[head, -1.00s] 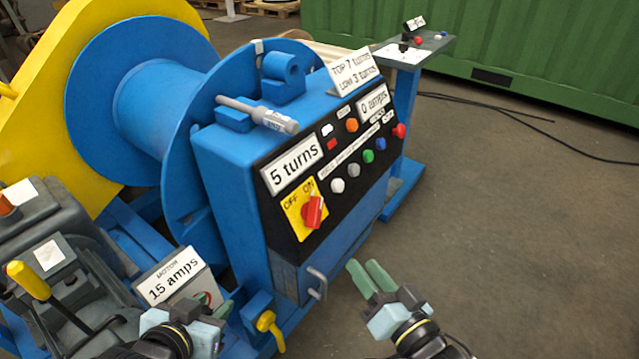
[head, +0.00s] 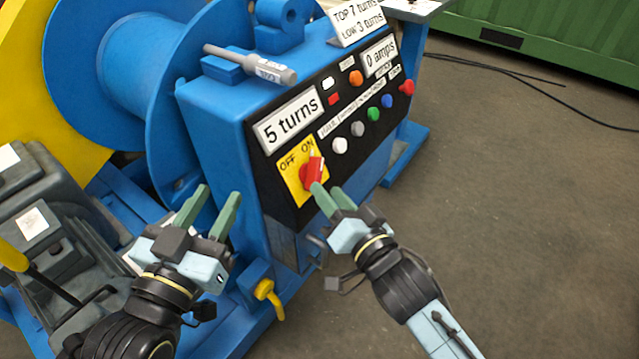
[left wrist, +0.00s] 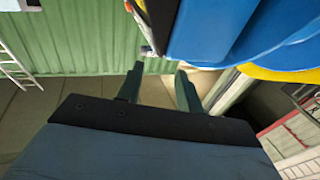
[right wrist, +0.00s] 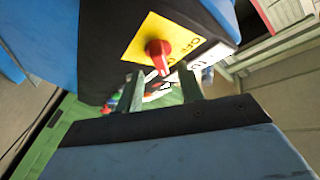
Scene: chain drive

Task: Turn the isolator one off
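The isolator is a red rotary knob (head: 312,172) on a yellow plate (head: 291,180) marked OFF and ON, low on the black control panel. Its white mark points up toward ON. My right gripper (head: 330,190) has its green fingers just below and in front of the knob, partly overlapping its lower edge. In the right wrist view the knob (right wrist: 158,54) stands ahead of the parted, empty fingers (right wrist: 164,82). My left gripper (head: 212,208) is open and empty, left of the panel in front of the blue housing; its parted fingers (left wrist: 157,80) show in the left wrist view.
A grey-handled tool (head: 255,65) lies on the housing top. A yellow-handled valve (head: 268,292) is below the panel.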

